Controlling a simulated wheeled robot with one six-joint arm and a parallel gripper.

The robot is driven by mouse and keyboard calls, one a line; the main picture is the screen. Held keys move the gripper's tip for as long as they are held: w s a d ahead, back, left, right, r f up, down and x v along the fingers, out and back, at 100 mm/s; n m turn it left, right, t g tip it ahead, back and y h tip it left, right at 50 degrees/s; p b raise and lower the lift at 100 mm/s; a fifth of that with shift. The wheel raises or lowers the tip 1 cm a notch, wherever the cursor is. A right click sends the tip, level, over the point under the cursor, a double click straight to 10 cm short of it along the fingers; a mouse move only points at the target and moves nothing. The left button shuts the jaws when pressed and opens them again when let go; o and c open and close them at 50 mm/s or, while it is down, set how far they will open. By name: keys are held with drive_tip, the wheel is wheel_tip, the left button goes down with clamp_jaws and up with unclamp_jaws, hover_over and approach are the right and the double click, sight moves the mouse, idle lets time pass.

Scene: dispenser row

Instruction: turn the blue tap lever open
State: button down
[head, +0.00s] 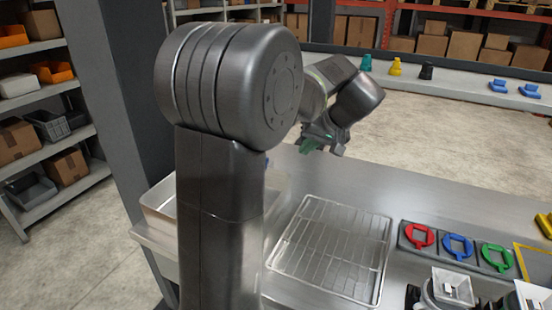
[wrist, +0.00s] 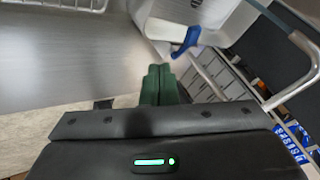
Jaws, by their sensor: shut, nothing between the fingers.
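The blue tap lever (wrist: 187,40) shows in the wrist view, just above and to the right of my fingertips. It slants from upper right to lower left, beside a white part (wrist: 165,31) that looks like the tap body. My gripper (wrist: 160,69) has its two green fingers shut together with nothing between them. The fingertips are close to the lever's lower end; I cannot tell whether they touch. In the head view my gripper (head: 322,145) hangs above the counter's far side. A small bit of blue beside my arm there may be the lever; my arm hides most of that area.
A metal basin (head: 148,222) sits at the counter's left end, partly behind my arm. A wire rack (head: 318,243) lies on the counter (head: 415,190). A metal rail (wrist: 305,48) curves at right in the wrist view.

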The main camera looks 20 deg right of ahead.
drive_tip(key=w+a+f+p, duration=0.1)
drive_tip(key=w+a+f, duration=0.4)
drive_tip(key=w+f, duration=0.2)
drive_tip(key=shift+w+a+f+p, duration=0.15)
drive_tip(key=shift+a+f+p, duration=0.15)
drive_tip(key=shift+a+f, duration=0.15)
drive_tip(key=shift+w+a+b, duration=0.3)
drive_tip(key=shift+a+b, duration=0.15)
drive_tip(key=shift+a, duration=0.3)
